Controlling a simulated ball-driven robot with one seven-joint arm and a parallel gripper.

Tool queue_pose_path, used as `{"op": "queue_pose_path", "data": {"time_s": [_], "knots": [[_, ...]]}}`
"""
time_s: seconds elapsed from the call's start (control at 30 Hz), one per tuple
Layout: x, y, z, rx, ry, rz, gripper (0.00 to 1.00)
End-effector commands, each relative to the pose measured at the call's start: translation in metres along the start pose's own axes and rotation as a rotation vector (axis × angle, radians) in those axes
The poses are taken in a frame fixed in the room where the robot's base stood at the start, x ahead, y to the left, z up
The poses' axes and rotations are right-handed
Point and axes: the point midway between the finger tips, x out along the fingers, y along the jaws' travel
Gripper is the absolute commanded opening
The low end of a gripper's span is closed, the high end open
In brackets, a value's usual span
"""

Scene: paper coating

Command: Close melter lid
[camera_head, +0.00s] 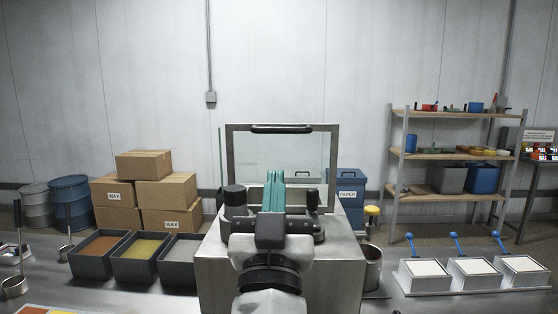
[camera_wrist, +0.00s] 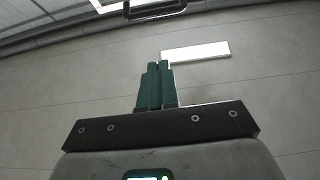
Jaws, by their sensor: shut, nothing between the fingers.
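The melter (camera_head: 213,269) is a grey metal box in the middle of the table, partly hidden behind my arm. Its lid (camera_head: 333,170) stands upright and open, a glass pane in a metal frame with a black handle (camera_head: 282,128) along the top edge. In the wrist view a dark handle on a bright frame (camera_wrist: 155,12) shows at the top, apart from the fingers. My gripper (camera_head: 288,174) has green fingers, pressed together and empty, pointing up in front of the glass. It also shows in the wrist view (camera_wrist: 158,68).
Three dark bins with brown, yellow and grey contents (camera_head: 140,258) stand left of the melter. A metal pot (camera_head: 372,268) is close on its right. White trays with blue-handled tools (camera_head: 473,274) are farther right. Wax boxes (camera_head: 165,190) and a shelf (camera_head: 450,155) stand behind.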

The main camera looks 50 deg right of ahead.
Motion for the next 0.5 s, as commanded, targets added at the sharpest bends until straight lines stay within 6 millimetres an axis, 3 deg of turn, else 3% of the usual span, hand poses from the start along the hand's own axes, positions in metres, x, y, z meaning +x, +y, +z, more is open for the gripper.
{"op": "queue_pose_path", "data": {"time_s": [0.17,0.5], "knots": [[0.022,0.001,-0.005,-0.001,0.006,0.004,0.0],[0.089,0.001,-0.006,-0.003,0.004,0.003,0.0]]}}
